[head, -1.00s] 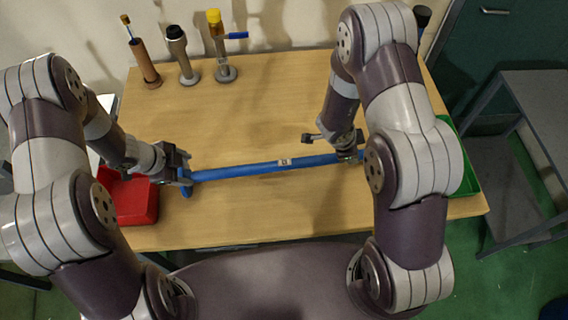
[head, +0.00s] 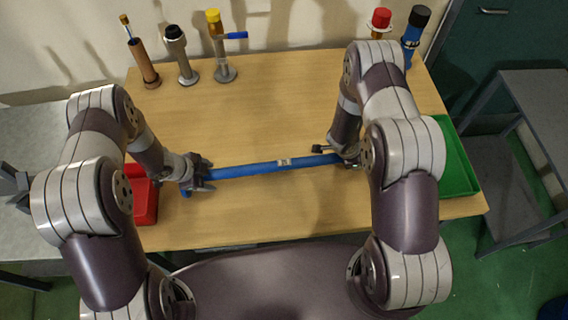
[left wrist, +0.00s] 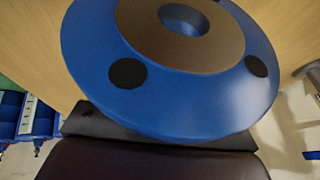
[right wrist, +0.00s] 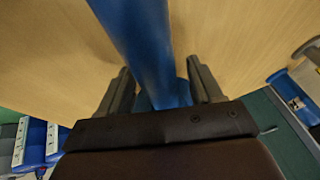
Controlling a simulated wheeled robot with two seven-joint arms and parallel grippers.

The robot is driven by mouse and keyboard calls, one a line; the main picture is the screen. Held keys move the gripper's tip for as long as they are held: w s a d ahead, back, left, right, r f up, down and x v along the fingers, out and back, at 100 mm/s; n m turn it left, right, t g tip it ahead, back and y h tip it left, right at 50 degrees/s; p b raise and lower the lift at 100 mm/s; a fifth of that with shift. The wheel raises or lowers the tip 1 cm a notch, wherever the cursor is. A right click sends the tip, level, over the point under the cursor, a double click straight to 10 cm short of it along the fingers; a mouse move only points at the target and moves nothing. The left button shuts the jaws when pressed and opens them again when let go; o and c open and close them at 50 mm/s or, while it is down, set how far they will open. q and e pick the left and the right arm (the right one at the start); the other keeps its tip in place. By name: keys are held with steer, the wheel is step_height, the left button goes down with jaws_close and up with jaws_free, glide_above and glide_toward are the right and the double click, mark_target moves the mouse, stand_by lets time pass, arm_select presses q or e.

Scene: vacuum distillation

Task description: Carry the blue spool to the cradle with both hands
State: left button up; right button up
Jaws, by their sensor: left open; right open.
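The blue spool (head: 250,169) is a long blue bar with a small pale label, lying across the middle of the table. In the left wrist view its round blue end flange (left wrist: 225,105) fills the picture, with a grey-brown ring, a central hole and dark spots. My left gripper (head: 207,174) is at the spool's left end, open; its fingers are hidden in its wrist view. My right gripper (head: 347,162) is at the right end. In the right wrist view its open fingers (right wrist: 162,85) stand either side of the blue bar. I cannot make out the cradle.
A red tray (head: 146,203) is at the table's left edge, partly behind my left arm. A green tray (head: 458,165) is at the right. Several upright holders, one with a yellow top (head: 214,15), stand along the back left. A red-topped item (head: 381,18) and a blue-and-black one (head: 414,38) are back right.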

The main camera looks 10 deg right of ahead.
arm_select(q)
jaws_close()
arm_select(e)
jaws_close()
stand_by(0.9)
